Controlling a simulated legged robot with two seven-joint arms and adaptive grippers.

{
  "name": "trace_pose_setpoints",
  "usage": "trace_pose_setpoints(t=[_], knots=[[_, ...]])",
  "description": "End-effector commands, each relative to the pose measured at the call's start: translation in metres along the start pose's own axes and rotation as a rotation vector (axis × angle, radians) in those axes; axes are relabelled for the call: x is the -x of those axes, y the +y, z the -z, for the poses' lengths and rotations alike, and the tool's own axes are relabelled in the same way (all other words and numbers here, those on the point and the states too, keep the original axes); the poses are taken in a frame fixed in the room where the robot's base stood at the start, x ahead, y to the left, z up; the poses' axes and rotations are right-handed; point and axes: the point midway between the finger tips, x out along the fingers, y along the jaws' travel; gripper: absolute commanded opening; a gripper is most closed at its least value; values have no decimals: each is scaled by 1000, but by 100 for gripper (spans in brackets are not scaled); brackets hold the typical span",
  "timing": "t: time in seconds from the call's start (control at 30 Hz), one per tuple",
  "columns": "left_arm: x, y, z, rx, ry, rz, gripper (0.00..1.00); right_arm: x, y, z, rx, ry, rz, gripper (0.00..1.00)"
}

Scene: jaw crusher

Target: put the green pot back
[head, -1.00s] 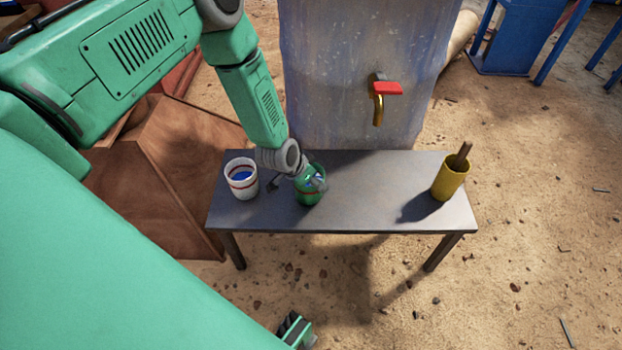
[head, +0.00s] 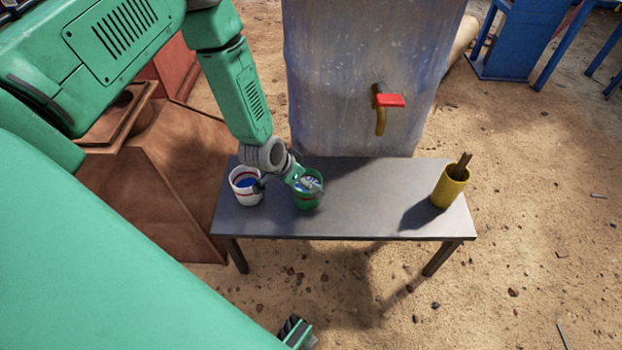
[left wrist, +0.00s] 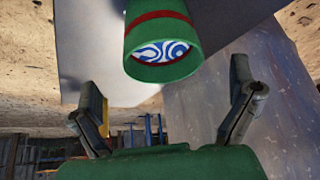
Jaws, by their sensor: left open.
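The green pot (head: 309,199) stands on the grey table (head: 370,225), left of its middle. In the left wrist view the green pot (left wrist: 163,62) has a red band and a blue and white swirl pattern inside its mouth. My left gripper (head: 305,184) is at the pot's rim in the head view. In the left wrist view its two fingers (left wrist: 170,105) are spread wide, with the pot beyond them and nothing held. Whether a finger touches the pot cannot be told. A small part of my right arm's end (head: 296,331) shows at the bottom edge; its jaws cannot be made out.
A white cup (head: 245,186) with blue inside stands close to the pot's left. A yellow cup (head: 449,187) holding a brown stick stands at the table's right end. A tap with a red handle (head: 390,101) juts from the grey block behind. The table's middle is clear.

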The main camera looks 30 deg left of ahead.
Motion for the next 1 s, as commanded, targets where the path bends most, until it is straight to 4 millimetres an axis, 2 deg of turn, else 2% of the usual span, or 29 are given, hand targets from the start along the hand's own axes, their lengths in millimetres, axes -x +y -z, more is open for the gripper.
trace_pose_setpoints(t=[0.03, 0.2, 0.33, 0.47, 0.53, 0.57, 0.67, 0.7, 0.8, 0.9, 1.0], knots=[[14, 0, 2, 0, 0, 0, 100, 8, 0, 0, 1, 0, 0, 0], [42, 1, 3, -2, 0, 3, 100, 17, 0, 1, 1, 0, 1, 0], [53, 3, 3, -4, -2, 5, 100, 19, 0, 1, 1, 0, 1, 0], [56, 4, 2, -4, -2, 5, 100, 20, 0, 1, 1, 0, 0, 0], [57, 9, -6, 2, -17, -2, 100, 20, 0, 1, 0, 0, 0, 0], [58, 15, -13, 8, -32, -8, 100, 19, 0, 1, 0, 0, 0, 0], [72, 50, -57, 44, -129, -30, 100, 19, 0, 1, 1, 0, 0, 0], [82, 65, -80, 65, -180, -33, 100, 19, 0, 1, 1, 0, 0, 0], [114, 92, -136, 118, -308, -15, 100, 19, 0, 1, 1, 0, 1, 0], [146, 105, -177, 159, -406, 23, 100, 19, 0, 1, 1, 0, 1, 0], [166, 109, -199, 183, -457, 55, 100, 19, 0, 1, 1, 0, 1, 0]])
